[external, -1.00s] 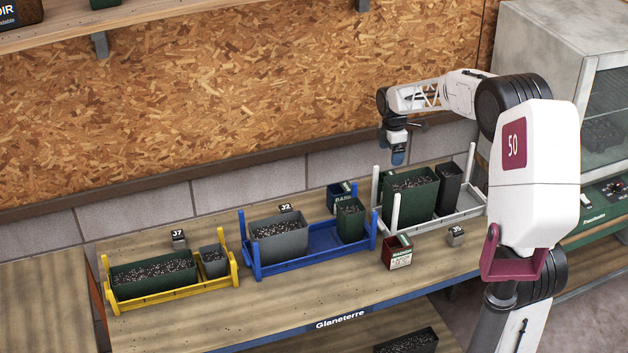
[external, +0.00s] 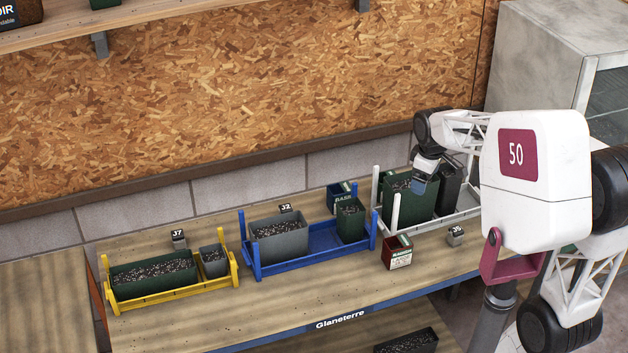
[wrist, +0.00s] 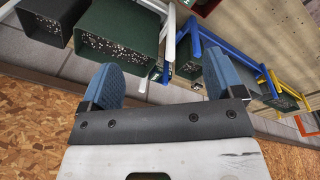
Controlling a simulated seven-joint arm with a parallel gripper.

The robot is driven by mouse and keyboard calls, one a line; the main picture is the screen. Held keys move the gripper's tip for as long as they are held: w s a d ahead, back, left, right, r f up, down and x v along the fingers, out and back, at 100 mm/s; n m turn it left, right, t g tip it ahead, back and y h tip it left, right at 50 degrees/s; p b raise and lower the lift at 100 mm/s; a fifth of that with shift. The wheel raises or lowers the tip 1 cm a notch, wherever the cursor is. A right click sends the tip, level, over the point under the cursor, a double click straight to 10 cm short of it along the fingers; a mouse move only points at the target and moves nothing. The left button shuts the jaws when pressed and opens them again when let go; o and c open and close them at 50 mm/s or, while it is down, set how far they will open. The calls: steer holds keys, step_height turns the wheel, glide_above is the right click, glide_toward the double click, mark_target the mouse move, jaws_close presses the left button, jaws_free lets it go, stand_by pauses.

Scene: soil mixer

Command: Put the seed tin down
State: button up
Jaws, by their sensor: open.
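Two small tins stand on the bench. A red tin with a pale label (external: 397,254) is upright in front of the white rack. A dark blue tin marked BASIL (external: 340,198) stands behind the blue rack's right end. Which one is the seed tin I cannot tell. My gripper (external: 419,187) is above the white rack, by the large green pot (external: 408,200). In the wrist view its two blue fingers (wrist: 160,82) are wide apart with nothing held between them. Part of the red tin shows at the top edge there (wrist: 206,5).
The white rack (external: 456,222) holds the green pot and a dark grey pot (external: 449,187); its upright posts stand close to my gripper. The blue rack (external: 310,251) and yellow rack (external: 175,296) hold pots of soil. The bench front is mostly clear.

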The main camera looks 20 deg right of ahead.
steer(key=s+a+f+m+t, duration=0.1)
steer(key=s+m, duration=0.7)
steer(key=s, duration=1.2)
steer(key=shift+s+a+f, duration=0.25)
steer(key=shift+s+f, duration=0.1)
steer(key=shift+f, duration=0.55)
steer(key=shift+o, duration=0.4)
steer(key=m+g+y, duration=0.2)
steer(key=m+y, duration=1.2)
steer(key=m, duration=0.4)
glide_toward(405, 240)
steer(key=x, duration=0.4)
steer(key=shift+a, duration=0.2)
steer(key=shift+a, duration=0.1)
